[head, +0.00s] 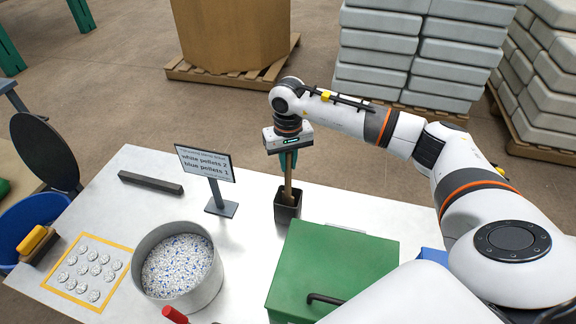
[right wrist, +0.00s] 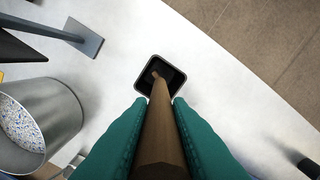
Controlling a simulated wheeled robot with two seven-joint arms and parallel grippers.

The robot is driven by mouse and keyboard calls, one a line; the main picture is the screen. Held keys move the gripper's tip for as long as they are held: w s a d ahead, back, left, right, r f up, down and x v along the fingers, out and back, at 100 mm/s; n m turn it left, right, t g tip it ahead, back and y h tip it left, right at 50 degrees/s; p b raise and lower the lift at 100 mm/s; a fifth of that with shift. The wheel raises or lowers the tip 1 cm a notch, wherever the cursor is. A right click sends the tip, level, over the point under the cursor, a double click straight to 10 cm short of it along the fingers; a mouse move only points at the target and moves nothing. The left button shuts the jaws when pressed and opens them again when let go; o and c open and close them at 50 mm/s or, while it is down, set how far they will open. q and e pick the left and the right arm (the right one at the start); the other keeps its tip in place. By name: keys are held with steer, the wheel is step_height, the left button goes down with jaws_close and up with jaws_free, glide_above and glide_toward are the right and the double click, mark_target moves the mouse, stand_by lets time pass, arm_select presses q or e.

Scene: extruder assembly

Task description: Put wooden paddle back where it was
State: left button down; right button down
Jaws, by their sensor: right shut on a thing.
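The wooden paddle (head: 288,186) is upright in my right gripper (head: 288,160), its lower end inside the dark square holder (head: 288,208) on the table. In the right wrist view the brown paddle shaft (right wrist: 160,130) runs between the green fingers of the right gripper (right wrist: 159,115), and its tip is within the opening of the black holder (right wrist: 152,86). How deep the tip sits is hard to tell. My left gripper is not in view.
A metal pot (head: 180,268) of white and blue pellets stands left of the holder. A sign (head: 207,163) reads white pellets 2, blue pellets 1. A green box (head: 330,265) is close in front of the holder. A dark bar (head: 150,183) lies at the back left.

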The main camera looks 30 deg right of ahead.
mark_target(288, 169)
step_height(288, 169, down, 2)
steer(key=shift+f+p, duration=0.25)
steer(key=shift+p, duration=0.1)
steer(key=shift+f, duration=0.25)
steer(key=shift+f+b, duration=0.2)
steer(key=shift+b, duration=0.15)
steer(key=c, duration=1.3)
jaws_free()
steer(key=shift+c, duration=0.2)
steer(key=shift+r, duration=0.1)
